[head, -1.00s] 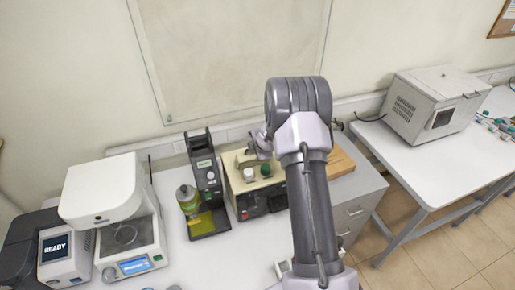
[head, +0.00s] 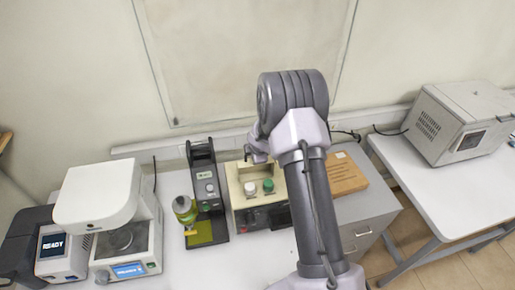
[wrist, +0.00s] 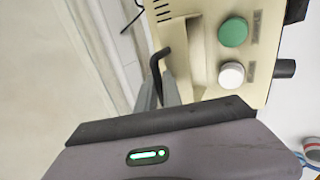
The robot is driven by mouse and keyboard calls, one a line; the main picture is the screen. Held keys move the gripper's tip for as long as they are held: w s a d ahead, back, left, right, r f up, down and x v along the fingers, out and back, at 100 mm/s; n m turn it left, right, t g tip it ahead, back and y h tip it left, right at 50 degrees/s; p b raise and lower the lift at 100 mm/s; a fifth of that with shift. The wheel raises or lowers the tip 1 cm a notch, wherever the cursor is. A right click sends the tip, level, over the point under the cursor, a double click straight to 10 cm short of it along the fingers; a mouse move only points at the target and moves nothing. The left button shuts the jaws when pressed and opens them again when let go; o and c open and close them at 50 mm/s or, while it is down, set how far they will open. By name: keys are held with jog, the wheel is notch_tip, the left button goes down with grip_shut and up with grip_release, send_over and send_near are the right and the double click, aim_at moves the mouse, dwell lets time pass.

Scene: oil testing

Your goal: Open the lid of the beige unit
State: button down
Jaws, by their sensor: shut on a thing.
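The beige unit (head: 239,194) stands on the table with a white knob (head: 250,188) and a green knob (head: 268,185) on top. It also shows in the wrist view (wrist: 205,15), with the green knob (wrist: 233,32) and white knob (wrist: 231,75) beside a recessed part (wrist: 197,60). A black bent handle (wrist: 156,62) stands at the unit's edge. My gripper (wrist: 165,88) is shut on this handle, with its fingers around the lower part. In the head view my gripper (head: 257,152) is at the unit's back; my arm hides part of the unit. I cannot tell how far the lid is raised.
A dark device (head: 205,187) with a green-yellow bottle (head: 184,210) stands close on the unit's left. A white balance (head: 108,200) is farther left. The wall is close behind.

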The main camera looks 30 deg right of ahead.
jog(key=shift+w+r, duration=0.1)
jog(key=c, duration=1.8)
grip_release()
jog(key=p+v, duration=0.4)
jog(key=v, duration=1.3)
jog(key=shift+s+r+p, duration=0.1)
jog(key=shift+s+p, duration=0.2)
jog(key=shift+s, duration=0.05)
